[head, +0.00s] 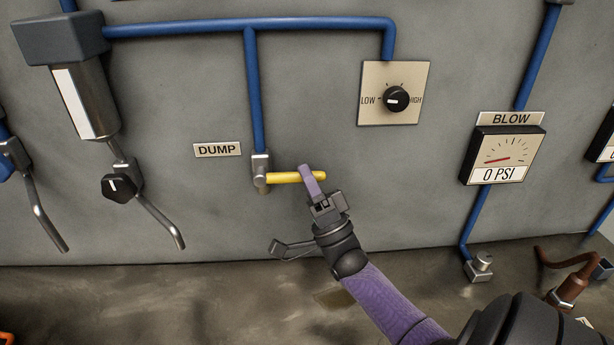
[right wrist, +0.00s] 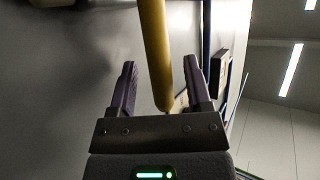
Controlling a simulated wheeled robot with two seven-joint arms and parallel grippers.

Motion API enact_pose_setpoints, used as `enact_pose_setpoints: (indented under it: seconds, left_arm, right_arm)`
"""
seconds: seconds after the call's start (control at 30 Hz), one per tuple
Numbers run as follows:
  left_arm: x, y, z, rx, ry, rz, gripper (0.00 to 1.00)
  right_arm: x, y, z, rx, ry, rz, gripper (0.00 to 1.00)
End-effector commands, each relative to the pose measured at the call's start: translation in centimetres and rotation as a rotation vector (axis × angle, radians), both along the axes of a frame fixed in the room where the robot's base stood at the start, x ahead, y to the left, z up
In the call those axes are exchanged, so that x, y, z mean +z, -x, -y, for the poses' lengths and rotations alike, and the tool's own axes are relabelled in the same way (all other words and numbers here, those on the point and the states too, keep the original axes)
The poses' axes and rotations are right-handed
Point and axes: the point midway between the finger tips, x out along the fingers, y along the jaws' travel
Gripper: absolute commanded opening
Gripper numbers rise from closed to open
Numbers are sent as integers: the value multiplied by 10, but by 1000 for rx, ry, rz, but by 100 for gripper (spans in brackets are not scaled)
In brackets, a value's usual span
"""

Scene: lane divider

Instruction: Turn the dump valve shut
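The dump valve (head: 261,170) sits at the lower end of a vertical blue pipe, beside the DUMP label (head: 217,150). Its yellow handle (head: 285,178) points to the right, about level and crosswise to the pipe. My right gripper (head: 311,178) is at the free end of the handle, with a purple finger in front of it in the head view. In the right wrist view the yellow handle (right wrist: 152,45) runs between the two spread purple fingers (right wrist: 159,64), with gaps visible on both sides. My left gripper is not in view.
A LOW/HIGH knob (head: 396,99) is at the upper right. A BLOW gauge (head: 504,156) reading 0 PSI is farther right. A metal cylinder with a black knob (head: 122,187) and a spout stands at the left. The wall below the handle is clear.

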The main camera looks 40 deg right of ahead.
Motion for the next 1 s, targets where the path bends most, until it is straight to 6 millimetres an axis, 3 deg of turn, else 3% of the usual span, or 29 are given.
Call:
enact_pose_setpoints:
  seconds: [0.23, 0.37, 0.8, 1.0]
  left_arm:
    - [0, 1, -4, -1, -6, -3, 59]
    - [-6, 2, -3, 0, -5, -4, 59]
    - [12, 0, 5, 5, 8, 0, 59]
    - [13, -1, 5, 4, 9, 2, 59]
  right_arm:
    - [-1, 1, 0, 0, 2, 0, 63]
    - [-13, 9, -1, 1, 1, -4, 63]
    - [-8, 106, -4, 0, 1, -3, 63]
    - [-9, 126, -5, -1, -1, -2, 63]
